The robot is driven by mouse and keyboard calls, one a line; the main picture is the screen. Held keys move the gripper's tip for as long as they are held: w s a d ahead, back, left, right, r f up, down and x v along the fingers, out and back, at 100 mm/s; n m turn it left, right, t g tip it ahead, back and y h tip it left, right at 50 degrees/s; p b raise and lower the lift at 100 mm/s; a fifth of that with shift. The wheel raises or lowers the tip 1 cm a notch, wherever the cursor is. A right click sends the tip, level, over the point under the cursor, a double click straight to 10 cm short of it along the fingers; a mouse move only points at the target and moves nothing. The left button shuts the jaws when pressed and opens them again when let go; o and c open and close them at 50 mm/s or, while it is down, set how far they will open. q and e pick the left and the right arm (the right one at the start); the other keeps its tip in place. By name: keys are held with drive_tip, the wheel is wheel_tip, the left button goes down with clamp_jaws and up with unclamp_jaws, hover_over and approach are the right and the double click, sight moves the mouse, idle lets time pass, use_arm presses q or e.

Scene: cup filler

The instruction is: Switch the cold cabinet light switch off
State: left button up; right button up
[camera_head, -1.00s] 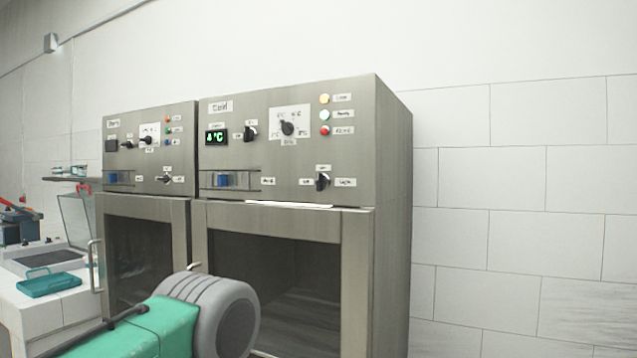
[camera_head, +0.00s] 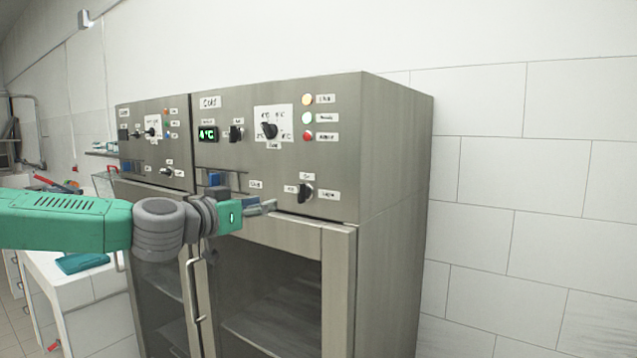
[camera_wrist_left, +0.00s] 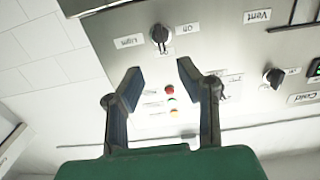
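The cold cabinet (camera_head: 345,160) stands in the middle of the head view. Its light switch (camera_head: 304,192) is a black rotary knob at the lower right of the steel panel, with small labels around it. In the left wrist view, the picture is turned over and the knob (camera_wrist_left: 160,36) shows beside a "Light" label. My left gripper (camera_head: 264,207) is just left of the knob and slightly below it in the head view. In the wrist view its two fingers (camera_wrist_left: 161,76) are spread, with nothing between them and the knob just beyond the tips. My right gripper is not in view.
A second cabinet (camera_head: 150,145) adjoins on the left. The cold panel also has a 4°C display (camera_head: 207,134), two upper knobs and coloured lamps (camera_head: 307,117). The glass door (camera_head: 270,285) with a vertical handle is below. Tiled wall on the right is clear.

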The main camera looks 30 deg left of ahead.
sight(298, 188)
use_arm(q)
drive_tip(key=w+b, duration=0.1)
drive_tip(key=w, duration=0.3)
drive_tip(key=w+r+b, duration=0.1)
drive_tip(key=w, duration=0.3)
drive_tip(key=w+b, duration=0.2)
drive_tip(key=w, duration=0.2)
drive_tip(key=shift+w+d+r, duration=0.2)
drive_tip(key=shift+w+d, duration=0.15)
drive_tip(key=shift+w+d+r, duration=0.1)
drive_tip(key=shift+w+d, duration=0.25)
drive_tip(key=shift+w, duration=0.1)
drive_tip(key=shift+a, duration=0.2)
clamp_jaws()
